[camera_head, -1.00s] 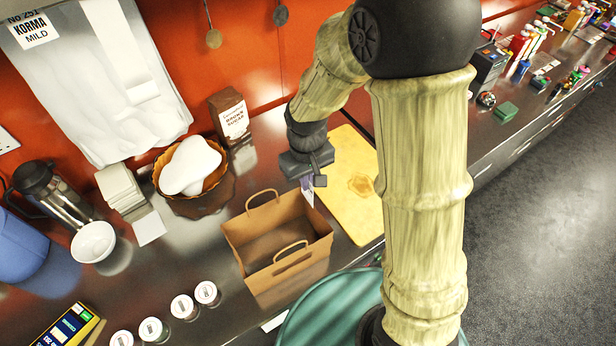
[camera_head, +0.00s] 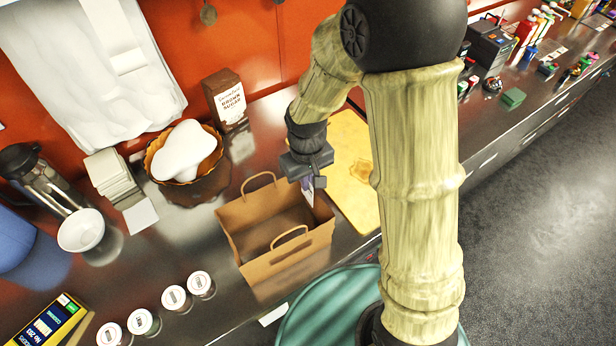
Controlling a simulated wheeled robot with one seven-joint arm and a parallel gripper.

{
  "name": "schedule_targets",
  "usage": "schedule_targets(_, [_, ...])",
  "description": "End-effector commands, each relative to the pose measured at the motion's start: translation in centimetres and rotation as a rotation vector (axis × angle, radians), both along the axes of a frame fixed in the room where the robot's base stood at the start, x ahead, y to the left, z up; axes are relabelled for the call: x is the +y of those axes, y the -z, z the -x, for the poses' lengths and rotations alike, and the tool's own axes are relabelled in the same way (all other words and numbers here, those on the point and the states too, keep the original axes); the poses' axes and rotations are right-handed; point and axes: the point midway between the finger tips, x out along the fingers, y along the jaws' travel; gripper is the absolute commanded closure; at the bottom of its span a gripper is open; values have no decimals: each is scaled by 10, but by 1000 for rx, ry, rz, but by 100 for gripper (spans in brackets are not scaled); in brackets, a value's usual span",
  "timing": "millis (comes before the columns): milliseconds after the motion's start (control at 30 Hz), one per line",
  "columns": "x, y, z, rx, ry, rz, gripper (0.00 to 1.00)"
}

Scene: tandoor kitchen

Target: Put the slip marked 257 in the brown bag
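The brown paper bag (camera_head: 280,262) stands open on the dark counter, with two loop handles up. My gripper (camera_head: 313,183) is at the bag's far right rim, pointing down. A small pale, purplish slip (camera_head: 308,194) hangs from its fingers, which look closed on it. The slip overlaps the bag's far right corner in the picture. I cannot tell whether it is inside or just above the rim. Its marking is too small to read.
A yellow board (camera_head: 352,160) lies behind the gripper. A basket (camera_head: 208,162), a sugar box (camera_head: 228,100) and a white bowl (camera_head: 82,231) stand left of it. Several lidded jars (camera_head: 174,298) are in front. A white card (camera_head: 273,315) lies at the front edge.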

Motion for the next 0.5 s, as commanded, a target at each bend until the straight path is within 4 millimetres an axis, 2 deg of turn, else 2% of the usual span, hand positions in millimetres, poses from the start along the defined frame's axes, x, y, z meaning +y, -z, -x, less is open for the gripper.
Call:
schedule_targets(33, [0,8,0,1,0,0,100])
schedule_targets(500, [0,45,0,1,0,0,100])
